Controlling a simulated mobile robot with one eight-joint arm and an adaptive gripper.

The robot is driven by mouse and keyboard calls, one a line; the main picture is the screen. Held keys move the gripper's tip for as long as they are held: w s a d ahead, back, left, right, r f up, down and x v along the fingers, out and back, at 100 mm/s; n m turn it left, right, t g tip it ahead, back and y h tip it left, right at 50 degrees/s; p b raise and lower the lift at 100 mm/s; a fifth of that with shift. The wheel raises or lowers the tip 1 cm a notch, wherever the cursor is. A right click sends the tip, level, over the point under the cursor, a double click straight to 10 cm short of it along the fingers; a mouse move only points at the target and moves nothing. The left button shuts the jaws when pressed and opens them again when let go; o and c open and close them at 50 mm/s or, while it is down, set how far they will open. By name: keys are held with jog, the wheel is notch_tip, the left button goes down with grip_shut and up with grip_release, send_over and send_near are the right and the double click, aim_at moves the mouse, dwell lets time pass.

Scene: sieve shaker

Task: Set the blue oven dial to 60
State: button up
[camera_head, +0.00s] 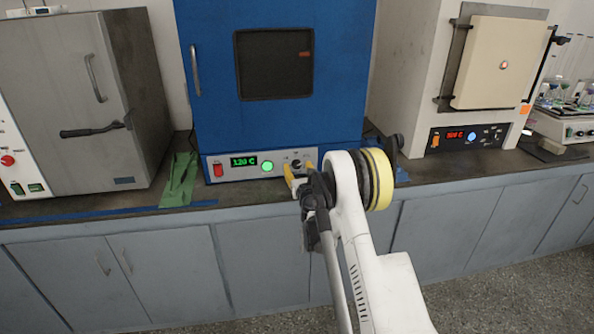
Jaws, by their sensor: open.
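The blue oven (345,95) stands on the counter in the middle of the view. Its front panel carries a green-lit display (243,161) that appears to read 120 C, a red switch (218,170) and a green button (267,166). The dial (296,163) is on the right part of the panel, small and partly hidden by my gripper. My gripper (299,172) is open, with its yellow-tipped fingers at the panel around the dial's place. I cannot tell whether the fingers touch the dial. The scale marks are too small to read.
A grey oven (75,95) stands at the left, with a green cloth (179,181) between it and the blue oven. A beige furnace (500,60) stands at the right. Cabinets (160,275) run below the counter edge.

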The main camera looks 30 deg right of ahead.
jog(key=shift+w+d, duration=0.1)
jog(key=shift+w, duration=0.3)
grip_shut()
